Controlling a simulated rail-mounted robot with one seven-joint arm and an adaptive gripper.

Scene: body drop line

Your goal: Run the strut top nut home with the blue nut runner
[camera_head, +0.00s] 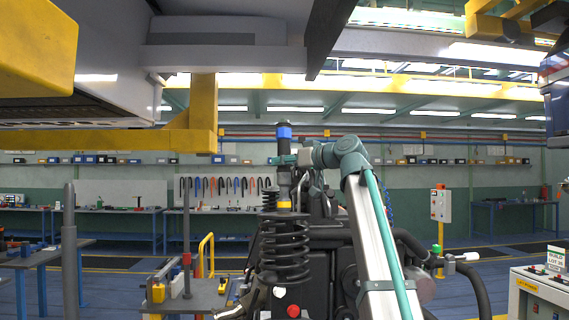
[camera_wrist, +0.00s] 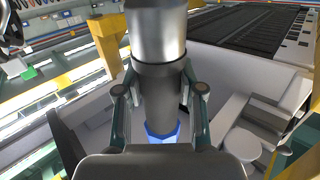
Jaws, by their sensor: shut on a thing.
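The blue nut runner (camera_head: 284,132) stands upright over the strut (camera_head: 285,245), a dark coil spring with a black and yellow top. Its blue cap is uppermost and its grey lower end lines up with the strut top. I cannot tell whether it sits on the nut, and the nut itself is hidden. My gripper (camera_head: 287,160) is shut on the runner's body from the right. In the wrist view my gripper (camera_wrist: 160,98) has one finger on each side of the runner's grey body (camera_wrist: 158,75), with a blue part (camera_wrist: 162,133) near the palm.
A grey car body (camera_head: 235,60) hangs overhead, with a yellow carrier beam (camera_head: 120,141) at upper left. Dark engine parts (camera_head: 325,240) crowd close right of the strut. A small bench (camera_head: 205,297) with tools stands at lower left. A control box (camera_head: 540,290) stands at right.

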